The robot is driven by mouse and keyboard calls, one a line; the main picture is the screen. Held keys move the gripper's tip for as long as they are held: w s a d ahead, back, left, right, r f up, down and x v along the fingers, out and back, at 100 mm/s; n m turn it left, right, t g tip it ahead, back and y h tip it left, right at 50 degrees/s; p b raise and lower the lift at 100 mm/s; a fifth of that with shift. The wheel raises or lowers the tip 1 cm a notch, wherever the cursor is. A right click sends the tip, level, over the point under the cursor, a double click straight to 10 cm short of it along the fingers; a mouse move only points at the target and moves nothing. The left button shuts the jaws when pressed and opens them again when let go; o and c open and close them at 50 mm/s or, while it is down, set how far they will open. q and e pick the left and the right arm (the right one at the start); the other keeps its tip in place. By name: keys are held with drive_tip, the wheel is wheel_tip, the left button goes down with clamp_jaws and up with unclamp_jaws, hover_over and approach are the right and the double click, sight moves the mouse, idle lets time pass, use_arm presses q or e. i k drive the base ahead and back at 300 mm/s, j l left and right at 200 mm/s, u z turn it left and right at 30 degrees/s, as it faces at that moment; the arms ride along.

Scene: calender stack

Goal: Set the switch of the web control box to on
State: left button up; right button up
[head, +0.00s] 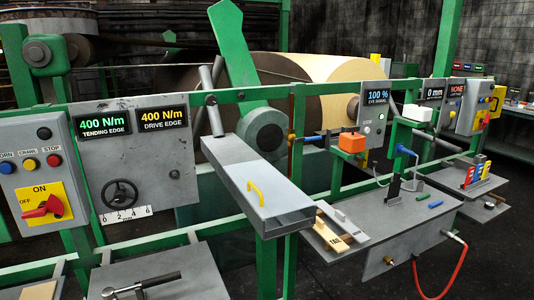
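A grey control box (67,167) stands at the left, with dark, blue, yellow and red buttons. On its lower face is a yellow plate (60,188) marked ON at the top and OFF at the left. A red rotary switch handle (43,208) on this plate points left and slightly down, on the OFF side. No label reading "web control" is legible. Another grey box with a small yellow plate (497,101) is at the far right; its switch position is too small to tell. Neither of my grippers is in view.
A grey panel (174,172) with a handwheel (119,194) adjoins the left box. A grey tray with a yellow handle (256,190) juts forward in the middle. Below the left box, a shelf (190,285) holds a black-handled tool (146,284). A red hose (440,292) hangs at the lower right.

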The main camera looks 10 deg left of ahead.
sight(53, 205)
drive_tip(key=u, duration=1.6)
